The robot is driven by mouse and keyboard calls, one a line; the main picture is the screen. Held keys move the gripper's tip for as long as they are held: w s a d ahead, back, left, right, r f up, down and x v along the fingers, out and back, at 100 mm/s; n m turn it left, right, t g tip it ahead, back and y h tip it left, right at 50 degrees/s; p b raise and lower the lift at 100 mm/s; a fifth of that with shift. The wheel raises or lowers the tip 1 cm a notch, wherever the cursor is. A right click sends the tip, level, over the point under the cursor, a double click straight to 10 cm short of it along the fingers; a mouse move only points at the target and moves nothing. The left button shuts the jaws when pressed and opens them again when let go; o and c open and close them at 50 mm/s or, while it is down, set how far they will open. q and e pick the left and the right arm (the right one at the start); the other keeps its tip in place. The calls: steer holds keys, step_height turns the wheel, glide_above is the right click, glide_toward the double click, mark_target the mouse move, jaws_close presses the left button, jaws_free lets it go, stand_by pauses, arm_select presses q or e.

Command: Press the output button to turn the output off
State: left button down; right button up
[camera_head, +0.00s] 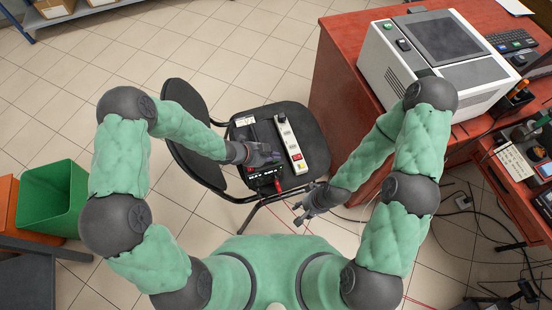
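A dark boxy device (265,134) with a pale label on top lies on the seat of a black chair, and its front faces me. Small white and red details show at its near end, but the output button is too small to make out. My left gripper (276,155) is above the near part of the device and hides some of it. Whether it touches the device, and whether its fingers are apart, I cannot tell. My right gripper (300,212) is lower, in front of the chair to the right, with its fingers apart and nothing between them.
A white power strip (285,132) with a red switch lies beside the device on the chair (311,130). A red desk (340,85) with a large white machine (452,92) stands at the right. A green bin (52,195) stands at the left. Cables cross the tiled floor.

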arm_select(q)
steer(key=shift+f, duration=0.1)
steer(key=shift+f+b, duration=0.35)
steer(key=shift+b, duration=0.05)
steer(key=shift+f, duration=0.1)
stand_by(0.6)
steer(key=shift+r+p, duration=0.45)
steer(key=shift+r, duration=0.15)
step_height(320, 180, up, 6)
steer(key=p, duration=0.5)
stand_by(0.3)
